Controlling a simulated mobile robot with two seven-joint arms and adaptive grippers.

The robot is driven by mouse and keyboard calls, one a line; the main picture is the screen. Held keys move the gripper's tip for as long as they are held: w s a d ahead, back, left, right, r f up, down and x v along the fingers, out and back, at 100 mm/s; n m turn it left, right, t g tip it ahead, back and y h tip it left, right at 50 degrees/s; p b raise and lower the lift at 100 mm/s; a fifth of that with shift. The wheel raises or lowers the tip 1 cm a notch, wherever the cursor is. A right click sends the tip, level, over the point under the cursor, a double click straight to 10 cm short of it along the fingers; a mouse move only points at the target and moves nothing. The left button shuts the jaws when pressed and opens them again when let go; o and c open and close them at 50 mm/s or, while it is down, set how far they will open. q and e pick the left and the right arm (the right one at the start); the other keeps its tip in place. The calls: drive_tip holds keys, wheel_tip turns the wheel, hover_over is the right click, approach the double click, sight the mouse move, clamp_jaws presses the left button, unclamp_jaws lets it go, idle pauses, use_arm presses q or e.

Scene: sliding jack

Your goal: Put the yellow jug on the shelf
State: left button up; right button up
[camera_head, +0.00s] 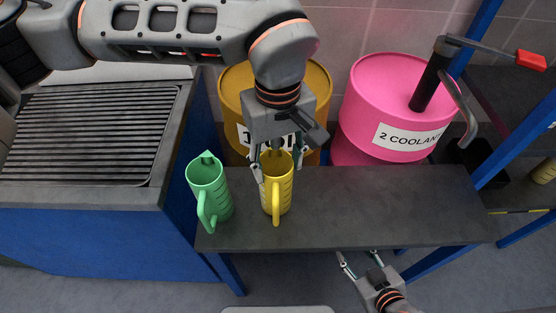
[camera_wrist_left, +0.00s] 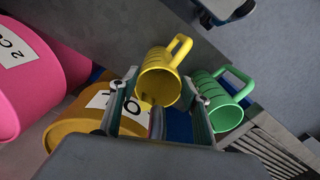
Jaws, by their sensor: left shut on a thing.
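The yellow jug (camera_head: 277,190) is upright over the left part of the dark bench top, its handle toward the front edge. My left gripper (camera_head: 277,170) comes down from above and is shut on the jug, with a finger on either side of its upper body. In the left wrist view the jug (camera_wrist_left: 160,80) shows between the fingers (camera_wrist_left: 160,100), open mouth toward the camera. I cannot tell whether its base touches the bench. A dark shelf rack with blue posts (camera_head: 515,190) stands at the right. My right gripper (camera_head: 359,259) is open and empty before the bench's front edge.
A green jug (camera_head: 208,188) stands close left of the yellow one. The dark bench top (camera_head: 400,205) is clear to the right. Behind it stand an orange drum (camera_head: 235,85) and a pink coolant drum (camera_head: 375,90) with a pump. A grated blue unit (camera_head: 90,130) is at left.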

use_arm(q)
drive_tip(key=shift+f, duration=0.1)
drive_tip(key=o, duration=1.5)
wheel_tip(320, 180, up, 12)
drive_tip(key=p, duration=0.1)
drive_tip(key=shift+r, duration=0.2)
